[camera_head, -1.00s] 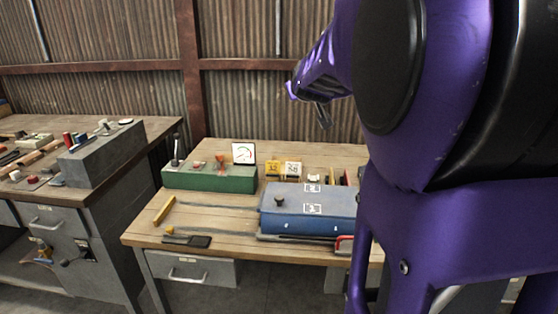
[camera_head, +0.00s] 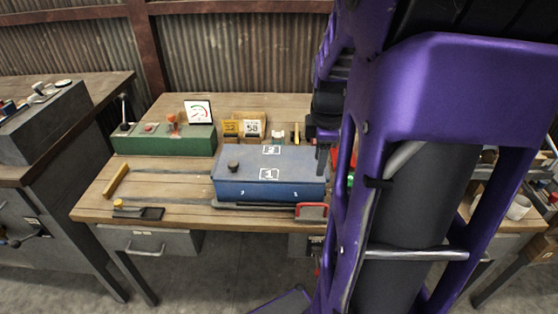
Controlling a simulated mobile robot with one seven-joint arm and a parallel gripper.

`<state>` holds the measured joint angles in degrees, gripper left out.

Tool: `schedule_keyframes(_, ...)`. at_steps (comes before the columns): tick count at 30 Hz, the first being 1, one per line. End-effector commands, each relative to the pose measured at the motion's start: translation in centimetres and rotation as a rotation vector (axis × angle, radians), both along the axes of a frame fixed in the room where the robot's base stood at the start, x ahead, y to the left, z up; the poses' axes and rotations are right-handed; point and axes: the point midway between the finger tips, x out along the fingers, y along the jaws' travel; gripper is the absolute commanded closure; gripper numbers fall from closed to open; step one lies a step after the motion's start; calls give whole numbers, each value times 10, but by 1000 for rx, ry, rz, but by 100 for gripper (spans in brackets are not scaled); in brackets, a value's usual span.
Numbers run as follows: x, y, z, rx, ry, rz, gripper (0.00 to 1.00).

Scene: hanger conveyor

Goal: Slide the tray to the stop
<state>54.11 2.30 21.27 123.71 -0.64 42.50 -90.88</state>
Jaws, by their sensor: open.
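The tray looks to be the blue box (camera_head: 262,190) with a dark knob (camera_head: 233,166) and white printed labels on top. It sits at the right end of dark tracks (camera_head: 170,171) on the wooden table. A yellow bar (camera_head: 115,181), which looks like the stop, lies across the tracks' left end, with bare track between it and the box. My gripper (camera_head: 323,152) is open, pointing down at the box's right end. My arm hides part of that area, and I cannot tell whether the gripper touches the box.
A green control box (camera_head: 165,142) with levers and a white gauge (camera_head: 198,112) stands behind the tracks. Yellow number cards (camera_head: 242,128) stand behind the blue box. A red handle (camera_head: 312,211) and a black pad (camera_head: 150,213) are near the front edge.

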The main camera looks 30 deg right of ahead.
Motion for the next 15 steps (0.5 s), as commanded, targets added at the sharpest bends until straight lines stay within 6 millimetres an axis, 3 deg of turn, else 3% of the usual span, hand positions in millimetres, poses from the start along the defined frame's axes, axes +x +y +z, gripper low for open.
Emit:
schedule_keyframes(7,1,-2,-26,4,13,9,55)
schedule_keyframes(15,10,-7,-84,5,12,8,55)
